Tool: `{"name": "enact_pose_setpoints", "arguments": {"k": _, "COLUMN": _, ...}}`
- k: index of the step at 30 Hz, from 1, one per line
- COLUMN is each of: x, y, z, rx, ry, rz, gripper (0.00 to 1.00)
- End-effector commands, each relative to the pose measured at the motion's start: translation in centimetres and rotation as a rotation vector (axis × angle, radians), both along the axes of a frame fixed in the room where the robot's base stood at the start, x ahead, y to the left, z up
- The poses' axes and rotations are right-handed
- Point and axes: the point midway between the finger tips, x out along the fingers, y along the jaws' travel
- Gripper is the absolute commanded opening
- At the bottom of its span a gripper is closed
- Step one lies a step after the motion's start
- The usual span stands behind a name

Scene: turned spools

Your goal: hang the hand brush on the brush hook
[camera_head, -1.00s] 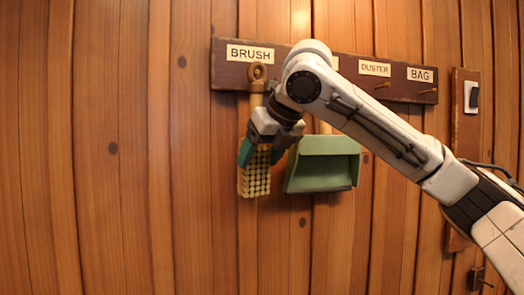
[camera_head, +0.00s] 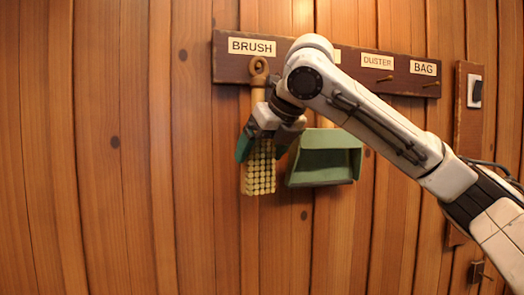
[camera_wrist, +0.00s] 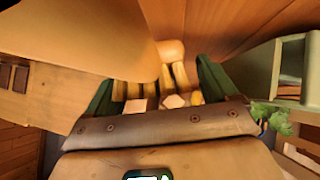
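The hand brush (camera_head: 260,175) hangs upright, bristles facing out, its handle loop (camera_head: 259,66) against the board just below the BRUSH label (camera_head: 253,46). The brush hook is not clearly visible; the loop covers that spot. My gripper (camera_head: 264,148) is at the top of the bristle block, its green fingers apart on either side. The right finger seems clear of the brush. In the wrist view, the fingers (camera_wrist: 160,88) are spread wide, with yellowish bristles (camera_wrist: 168,80) between them. Contact of the left finger with the brush cannot be told.
A green dustpan (camera_head: 325,160) hangs close to the right of my gripper; it also shows in the wrist view (camera_wrist: 290,70). The dark board (camera_head: 400,75) carries DUSTER and BAG labels with pegs. A switch (camera_head: 475,90) is farther right. The plank wall left of the brush is bare.

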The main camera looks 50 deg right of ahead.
Motion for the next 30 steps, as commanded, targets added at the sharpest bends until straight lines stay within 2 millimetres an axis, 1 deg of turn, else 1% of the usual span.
{"name": "enact_pose_setpoints", "arguments": {"k": 1, "x": 0.0, "y": 0.0, "z": 0.0, "rx": 0.000, "ry": 0.000, "rz": 0.000, "gripper": 0.92}}
{"name": "enact_pose_setpoints", "arguments": {"k": 3, "x": 0.0, "y": 0.0, "z": 0.0, "rx": 0.000, "ry": 0.000, "rz": 0.000, "gripper": 0.97}}
{"name": "enact_pose_setpoints", "arguments": {"k": 10, "x": 0.0, "y": 0.0, "z": 0.0, "rx": 0.000, "ry": 0.001, "rz": 0.000, "gripper": 0.97}}
{"name": "enact_pose_setpoints", "arguments": {"k": 14, "x": -0.5, "y": 0.2, "z": 0.6, "rx": 0.000, "ry": 0.000, "rz": 0.000, "gripper": 0.97}}
{"name": "enact_pose_setpoints", "arguments": {"k": 17, "x": -1.4, "y": 0.4, "z": 1.6, "rx": 0.000, "ry": -0.001, "rz": 0.000, "gripper": 0.97}}
{"name": "enact_pose_setpoints", "arguments": {"k": 24, "x": -4.5, "y": 1.3, "z": 5.1, "rx": 0.000, "ry": -0.001, "rz": 0.000, "gripper": 0.97}}
{"name": "enact_pose_setpoints", "arguments": {"k": 30, "x": -6.3, "y": 1.9, "z": 7.1, "rx": 0.000, "ry": 0.000, "rz": 0.000, "gripper": 0.97}}
